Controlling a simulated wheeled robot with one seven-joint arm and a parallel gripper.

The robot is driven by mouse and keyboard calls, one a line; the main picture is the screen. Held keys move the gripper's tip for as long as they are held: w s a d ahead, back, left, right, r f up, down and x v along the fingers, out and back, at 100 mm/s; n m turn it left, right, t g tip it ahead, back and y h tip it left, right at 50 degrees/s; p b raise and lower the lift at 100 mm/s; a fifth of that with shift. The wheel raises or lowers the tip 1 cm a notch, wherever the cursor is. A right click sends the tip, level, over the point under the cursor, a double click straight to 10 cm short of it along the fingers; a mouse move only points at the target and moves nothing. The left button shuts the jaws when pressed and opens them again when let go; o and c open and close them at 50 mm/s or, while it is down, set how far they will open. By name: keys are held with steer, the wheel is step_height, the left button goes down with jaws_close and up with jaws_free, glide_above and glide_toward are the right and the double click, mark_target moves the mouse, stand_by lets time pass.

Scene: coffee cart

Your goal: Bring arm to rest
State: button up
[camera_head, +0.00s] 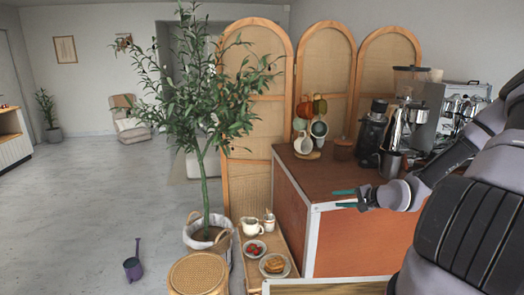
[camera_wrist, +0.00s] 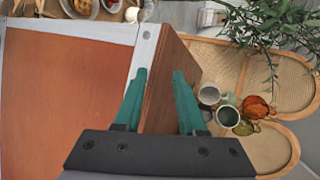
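My gripper (camera_head: 345,198) is at the right of the head view, in front of the coffee cart's (camera_head: 352,238) orange-brown side panel and near its top edge. Its two teal fingers are apart with nothing between them. In the wrist view my gripper (camera_wrist: 160,85) also shows open and empty, with the cart's white corner edge and brown top seen beyond and between the fingers. My arm comes in from the right edge of the head view and hides part of the cart.
On the cart top stand a mug tree (camera_head: 312,130), a grinder (camera_head: 372,133) and an espresso machine (camera_head: 462,110). A low shelf beside the cart holds plates and small jugs (camera_head: 252,227). A potted tree (camera_head: 205,150) and a folding screen (camera_head: 262,90) stand behind. The floor at left is mostly clear.

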steer(key=s+d+r+n+g+h, duration=0.1)
steer(key=s+d+r+n+h, duration=0.15)
steer(key=r, duration=0.45)
steer(key=s+d+r+n+g+h, duration=0.1)
steer(key=s+d+r+g+h, duration=0.15)
steer(key=r, duration=0.45)
steer(key=s+d+r+n+g+h, duration=0.1)
steer(key=d+r+n+h, duration=0.1)
steer(key=r+h, duration=0.3)
steer(key=s+a+r+y, duration=0.1)
steer(key=s+a+r, duration=0.2)
steer(key=s+r, duration=0.3)
steer(key=s+a+r+t+y, duration=0.1)
steer(key=s+a+r, duration=0.3)
steer(key=s+r, duration=0.3)
steer(key=s+a+r+n+y, duration=0.1)
steer(key=s+a+r+y, duration=0.1)
steer(key=s+r, duration=0.4)
steer(key=shift+s+a+r+t, duration=0.3)
steer(key=shift+a+r+t, duration=0.05)
steer(key=shift+a+r, duration=0.5)
steer(key=shift+d, duration=0.1)
